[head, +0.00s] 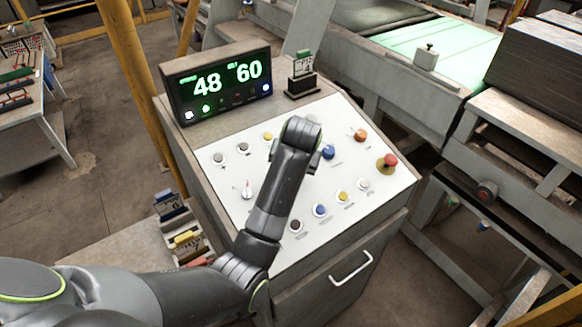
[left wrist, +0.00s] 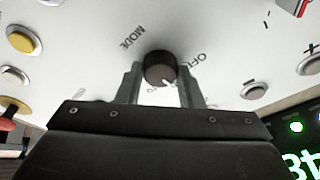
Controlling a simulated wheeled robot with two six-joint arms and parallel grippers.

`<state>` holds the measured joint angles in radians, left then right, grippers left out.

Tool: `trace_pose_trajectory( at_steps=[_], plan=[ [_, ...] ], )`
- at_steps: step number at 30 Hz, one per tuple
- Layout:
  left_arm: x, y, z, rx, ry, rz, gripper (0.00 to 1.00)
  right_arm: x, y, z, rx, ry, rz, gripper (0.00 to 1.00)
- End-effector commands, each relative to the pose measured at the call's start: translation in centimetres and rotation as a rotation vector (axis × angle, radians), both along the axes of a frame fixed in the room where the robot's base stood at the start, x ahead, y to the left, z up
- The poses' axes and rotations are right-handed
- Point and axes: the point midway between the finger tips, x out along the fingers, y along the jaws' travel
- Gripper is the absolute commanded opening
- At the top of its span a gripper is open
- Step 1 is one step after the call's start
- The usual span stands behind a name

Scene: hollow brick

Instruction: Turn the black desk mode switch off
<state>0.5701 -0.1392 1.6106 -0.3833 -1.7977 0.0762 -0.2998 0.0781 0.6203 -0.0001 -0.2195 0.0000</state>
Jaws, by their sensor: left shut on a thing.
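The black desk mode switch (left wrist: 159,66) is a round dark knob on the white panel in the left wrist view. "MODE" is printed to its left and "OFF" to its upper right. A small white mark shows at the knob's lower right edge. My left gripper (left wrist: 161,76) has one finger on each side of the knob and is shut on it. In the head view my left arm reaches across the sloped white panel (head: 216,179), hiding the knob and the fingertips. My right gripper is in neither view.
Several buttons surround the switch, including a blue one (head: 328,152), an orange one (head: 361,135) and a red emergency stop (head: 388,161). A display (head: 222,86) reading 48 and 60 stands behind the panel. A drawer handle (head: 351,268) sticks out at the front.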

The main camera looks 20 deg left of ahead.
Motion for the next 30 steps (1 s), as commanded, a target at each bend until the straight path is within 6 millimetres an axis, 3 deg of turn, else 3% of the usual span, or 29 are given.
trace_pose_trajectory(
  at_steps=[8, 30],
  plan=[
    [0.01, -0.04, -0.03, -0.015, -0.02, 0.087, 0.11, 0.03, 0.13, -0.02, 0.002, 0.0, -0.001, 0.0],
    [0.09, -0.15, -0.02, -0.118, -0.152, 0.668, 0.11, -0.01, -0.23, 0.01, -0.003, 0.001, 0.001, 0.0]
  ],
)
